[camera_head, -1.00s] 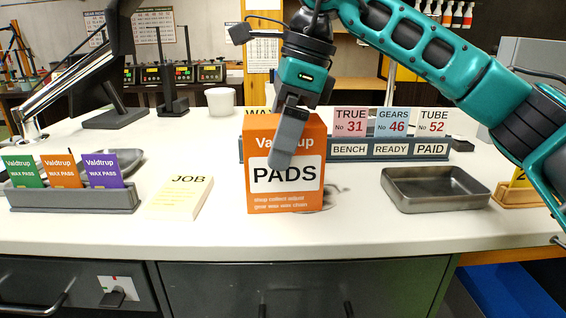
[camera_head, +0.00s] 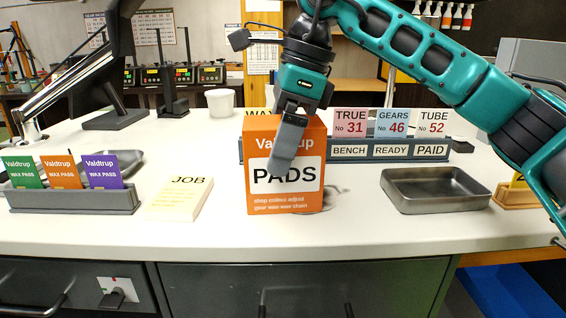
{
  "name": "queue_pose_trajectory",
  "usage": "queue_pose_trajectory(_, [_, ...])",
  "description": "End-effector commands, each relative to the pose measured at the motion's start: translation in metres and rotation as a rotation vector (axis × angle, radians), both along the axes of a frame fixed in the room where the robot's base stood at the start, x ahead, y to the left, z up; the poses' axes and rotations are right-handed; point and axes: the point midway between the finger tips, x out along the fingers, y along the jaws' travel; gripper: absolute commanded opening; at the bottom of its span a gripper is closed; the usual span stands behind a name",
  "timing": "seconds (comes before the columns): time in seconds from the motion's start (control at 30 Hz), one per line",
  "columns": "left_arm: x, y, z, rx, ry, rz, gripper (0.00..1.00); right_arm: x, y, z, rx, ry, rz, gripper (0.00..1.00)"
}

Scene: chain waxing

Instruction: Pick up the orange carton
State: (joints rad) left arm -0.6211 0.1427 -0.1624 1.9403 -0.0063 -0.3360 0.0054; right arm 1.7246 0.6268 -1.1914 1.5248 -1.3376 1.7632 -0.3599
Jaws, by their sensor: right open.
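The orange carton (camera_head: 286,199), labelled PADS, stands upright on the white counter at the middle of the head view. My right gripper (camera_head: 284,158) comes down from above, open. One grey finger shows in front of the carton's front face and covers part of its upper label. The other finger is hidden, so I cannot tell whether it is behind the carton. I cannot tell whether the visible finger touches the carton. My left gripper is not in view.
A card rack (camera_head: 458,152) stands behind and right of the carton. An empty metal tray (camera_head: 437,203) lies to the right. A JOB pad (camera_head: 180,198) and a wax pass holder (camera_head: 75,202) are to the left. The counter's front strip (camera_head: 350,235) is clear.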

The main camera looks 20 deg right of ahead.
Motion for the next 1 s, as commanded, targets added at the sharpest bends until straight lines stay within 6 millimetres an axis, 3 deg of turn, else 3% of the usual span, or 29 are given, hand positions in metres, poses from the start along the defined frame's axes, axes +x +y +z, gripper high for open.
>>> queue_pose_trajectory(0.07, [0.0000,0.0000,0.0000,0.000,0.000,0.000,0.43,0.0001,-0.0001,0.0001,0.000,0.000,0.000,0.95])
queue_pose_trajectory(0.63, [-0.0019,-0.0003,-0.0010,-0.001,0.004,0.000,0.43,0.0001,-0.0001,0.0002,0.000,0.000,0.000,0.41])
queue_pose_trajectory(1.0, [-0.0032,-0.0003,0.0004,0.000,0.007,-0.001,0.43,0.0002,0.0000,0.0071,0.001,-0.003,-0.001,0.39])
